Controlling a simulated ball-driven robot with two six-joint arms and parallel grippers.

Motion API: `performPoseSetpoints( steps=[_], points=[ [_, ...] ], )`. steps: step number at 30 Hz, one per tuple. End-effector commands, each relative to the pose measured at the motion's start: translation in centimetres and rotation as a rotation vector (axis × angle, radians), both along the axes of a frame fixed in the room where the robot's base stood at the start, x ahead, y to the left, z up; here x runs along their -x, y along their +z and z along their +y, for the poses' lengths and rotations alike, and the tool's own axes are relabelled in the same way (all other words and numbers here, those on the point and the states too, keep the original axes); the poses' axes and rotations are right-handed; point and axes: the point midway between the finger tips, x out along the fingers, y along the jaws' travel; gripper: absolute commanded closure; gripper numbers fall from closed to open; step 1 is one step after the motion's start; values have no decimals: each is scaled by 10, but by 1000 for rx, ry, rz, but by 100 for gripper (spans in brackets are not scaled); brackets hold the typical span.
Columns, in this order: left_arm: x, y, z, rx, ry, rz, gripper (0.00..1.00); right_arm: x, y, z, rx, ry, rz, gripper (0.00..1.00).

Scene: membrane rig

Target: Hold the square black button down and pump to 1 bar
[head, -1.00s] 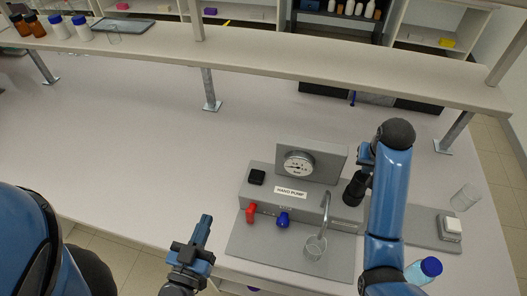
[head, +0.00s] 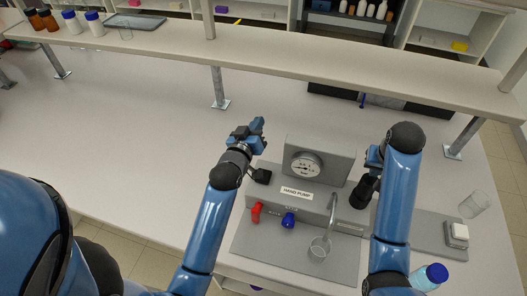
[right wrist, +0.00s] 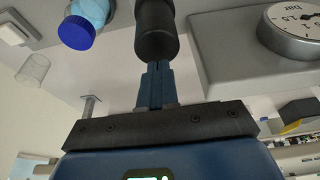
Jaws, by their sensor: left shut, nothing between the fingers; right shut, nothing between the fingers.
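The grey hand pump rig (head: 282,205) stands on the bench, with a round white gauge (head: 306,165) on its back panel. The gauge also shows in the right wrist view (right wrist: 296,26); its needle is too small to read. The square black button (head: 262,176) is on the rig's left end, partly hidden by my left arm. My left gripper (head: 258,125) is shut and empty, above and beyond the button. My right gripper (head: 374,156) is shut and empty at the black pump handle (head: 365,191). In the right wrist view its fingertips (right wrist: 157,68) meet the handle's end (right wrist: 156,38); contact is unclear.
A red tap (head: 256,212) and a blue tap (head: 289,220) are on the rig's front. A glass beaker (head: 319,248) stands under the spout. A blue-capped bottle (head: 429,277) is at front right. A raised shelf (head: 350,57) crosses behind; the bench at left is clear.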

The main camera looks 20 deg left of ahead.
Motion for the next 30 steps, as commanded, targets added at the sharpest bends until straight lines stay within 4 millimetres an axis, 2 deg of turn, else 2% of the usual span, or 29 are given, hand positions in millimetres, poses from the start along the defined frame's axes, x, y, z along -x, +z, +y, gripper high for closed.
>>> performPoseSetpoints(
  steps=[1,6,9,13,17,24,30],
  points=[
    [-16,4,-3,36,-5,40,100,0,0,0,0,0,0,100],
    [-52,2,-13,175,-9,244,100,0,0,0,0,0,0,100],
    [-64,-2,-18,252,3,376,100,0,0,0,0,0,0,100],
    [-67,-12,-24,347,38,563,100,0,0,0,0,0,0,100],
    [-57,-29,-27,432,100,764,100,0,0,0,0,0,0,100],
    [-9,-74,-28,540,255,1106,100,0,0,0,0,0,0,100],
    [18,-86,-27,588,357,1244,100,0,0,0,0,0,0,100]
  ],
)
